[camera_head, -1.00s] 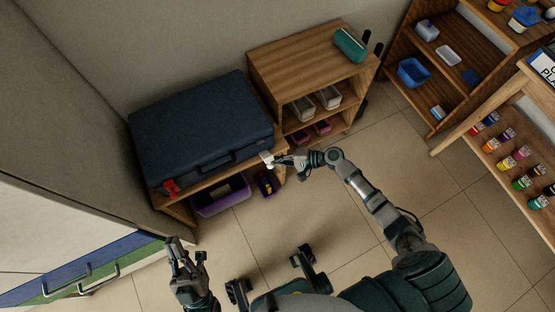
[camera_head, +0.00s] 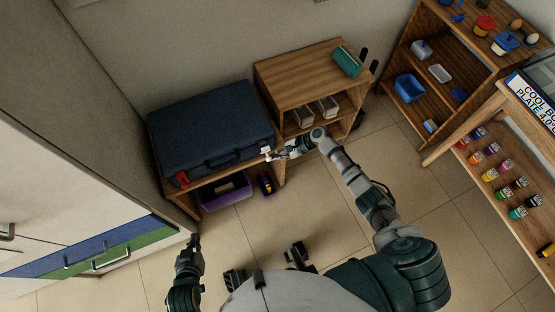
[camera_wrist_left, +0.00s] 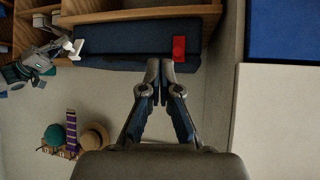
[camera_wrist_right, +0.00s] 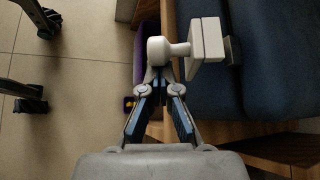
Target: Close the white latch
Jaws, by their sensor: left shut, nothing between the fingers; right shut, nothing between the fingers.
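The white latch (camera_head: 266,150) is at the right end of the dark blue case's (camera_head: 205,130) front edge. In the right wrist view, the latch's square plate (camera_wrist_right: 207,40) stands beside the case seam, with a round knob towards my fingertips. My right gripper (camera_head: 274,156) is shut and empty; its fingertips (camera_wrist_right: 160,82) are right at the knob, and I cannot tell if they touch. The red latch (camera_head: 182,178) is at the case's left end, also in the left wrist view (camera_wrist_left: 179,48). My left gripper (camera_head: 194,241) is shut and empty, low and apart from the case.
The case lies on a low wooden shelf with a purple bin (camera_head: 226,194) underneath. A taller wooden shelf (camera_head: 310,75) stands to its right. Drawers with blue and green fronts (camera_head: 125,240) are at the left. The floor (camera_head: 250,235) in front is mostly clear.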

